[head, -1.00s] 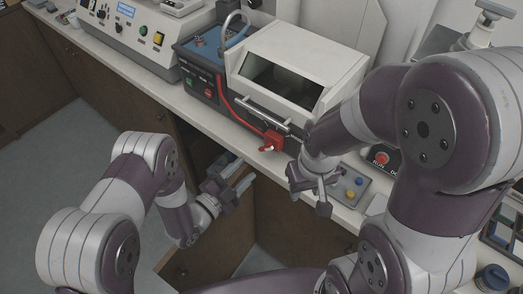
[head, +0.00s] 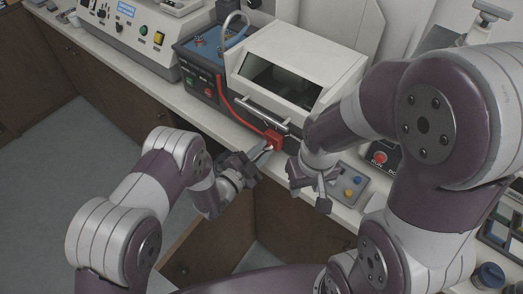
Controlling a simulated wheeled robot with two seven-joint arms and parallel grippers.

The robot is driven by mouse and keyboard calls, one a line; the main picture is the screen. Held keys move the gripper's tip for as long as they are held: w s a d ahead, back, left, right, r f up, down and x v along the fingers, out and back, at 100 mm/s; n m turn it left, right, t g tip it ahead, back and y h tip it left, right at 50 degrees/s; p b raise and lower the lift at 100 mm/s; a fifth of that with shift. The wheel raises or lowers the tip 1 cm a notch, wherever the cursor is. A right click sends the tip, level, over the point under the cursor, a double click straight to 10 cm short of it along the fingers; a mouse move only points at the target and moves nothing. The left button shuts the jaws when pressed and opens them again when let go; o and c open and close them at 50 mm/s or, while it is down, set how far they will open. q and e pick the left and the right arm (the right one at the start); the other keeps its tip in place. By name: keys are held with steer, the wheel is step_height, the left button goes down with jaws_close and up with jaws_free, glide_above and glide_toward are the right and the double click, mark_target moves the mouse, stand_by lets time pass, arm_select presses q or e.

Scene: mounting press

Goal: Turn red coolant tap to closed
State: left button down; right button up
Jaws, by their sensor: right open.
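The red coolant tap (head: 274,138) is a red block at the front lower corner of the white-hooded machine (head: 297,68), where the red hose (head: 239,114) ends. My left gripper (head: 262,154) is right at the tap, with its fingers pointing up toward it. The tap's handle is largely hidden behind the fingers, and I cannot tell whether they touch it or how far apart they are. My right gripper (head: 307,192) is open and empty, to the right of the tap above the bench edge.
A cabinet door (head: 210,246) stands open below the bench. The bench front edge (head: 150,93) is clear at left.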

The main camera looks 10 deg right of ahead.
arm_select(q)
steer(key=shift+f+n, duration=0.1)
steer(key=shift+n, duration=0.2)
steer(key=n+b, duration=0.1)
steer(key=n, duration=0.1)
steer(key=shift+n, duration=0.3)
steer(key=n+b, duration=0.2)
steer(key=n, duration=0.3)
steer(key=n+b, duration=0.1)
steer(key=n, duration=0.4)
steer(key=shift+n, duration=2.2)
steer(key=c, duration=1)
jaws_free()
steer(key=shift+c, duration=0.2)
